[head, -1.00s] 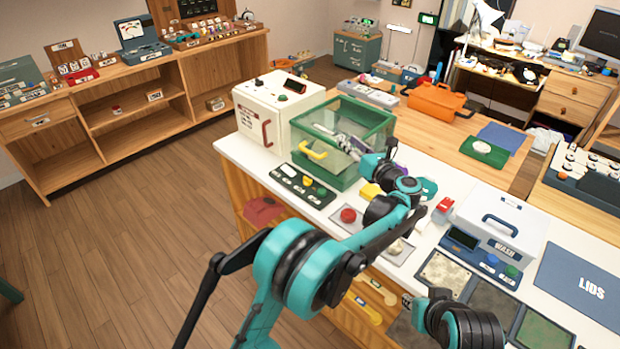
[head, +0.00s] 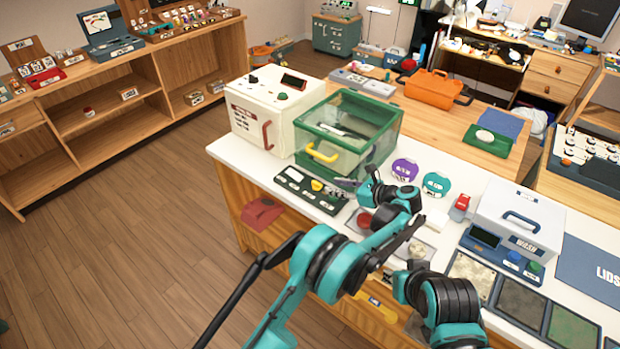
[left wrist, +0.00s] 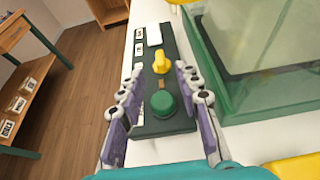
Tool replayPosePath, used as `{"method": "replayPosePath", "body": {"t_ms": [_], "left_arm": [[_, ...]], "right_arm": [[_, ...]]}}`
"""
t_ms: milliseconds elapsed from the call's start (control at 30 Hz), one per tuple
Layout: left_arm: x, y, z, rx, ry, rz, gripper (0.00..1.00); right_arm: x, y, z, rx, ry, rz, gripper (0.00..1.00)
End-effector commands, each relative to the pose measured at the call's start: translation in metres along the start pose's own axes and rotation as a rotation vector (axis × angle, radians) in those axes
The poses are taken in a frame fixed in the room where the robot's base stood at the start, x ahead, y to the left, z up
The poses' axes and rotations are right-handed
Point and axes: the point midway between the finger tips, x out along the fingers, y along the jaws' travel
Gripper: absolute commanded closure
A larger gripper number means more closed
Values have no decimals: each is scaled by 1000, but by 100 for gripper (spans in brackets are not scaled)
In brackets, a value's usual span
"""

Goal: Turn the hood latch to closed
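The hood (head: 385,150) is a clear box with a green frame and a yellow handle (head: 322,154) on the white counter. A dark control panel (head: 291,182) lies in front of it. A yellow pointer knob (head: 316,185), also in the left wrist view (left wrist: 160,62), sits on it; which part is the hood latch is not readable. A round green knob (left wrist: 164,103) is nearer my left gripper. My left gripper (left wrist: 161,82) is open, its fingers on either side of the panel, the knobs showing between them. Contact cannot be told.
A cream machine (head: 268,110) with a red handle stands left of the hood. Purple (head: 404,169) and teal (head: 436,184) discs and a WASH box (head: 518,222) are to the right. Open floor (head: 130,240) lies left of the counter.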

Motion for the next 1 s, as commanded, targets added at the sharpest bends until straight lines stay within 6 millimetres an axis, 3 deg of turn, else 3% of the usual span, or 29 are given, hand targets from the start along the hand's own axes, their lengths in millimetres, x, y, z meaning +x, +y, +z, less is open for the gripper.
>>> {"method": "replayPosePath", "body": {"t_ms": [500,833,867,967,1000], "left_arm": [[71,0,-1,0,-1,1,66],[76,0,1,1,-1,-1,66],[76,0,1,1,-1,-1,69],[76,0,0,1,-1,-1,95],[76,0,0,1,-1,-1,100]], "right_arm": [[18,0,13,0,0,0,75],[18,0,13,0,0,0,75],[18,0,13,0,0,0,75],[18,0,13,0,0,0,75],[18,0,13,0,0,0,75]]}}
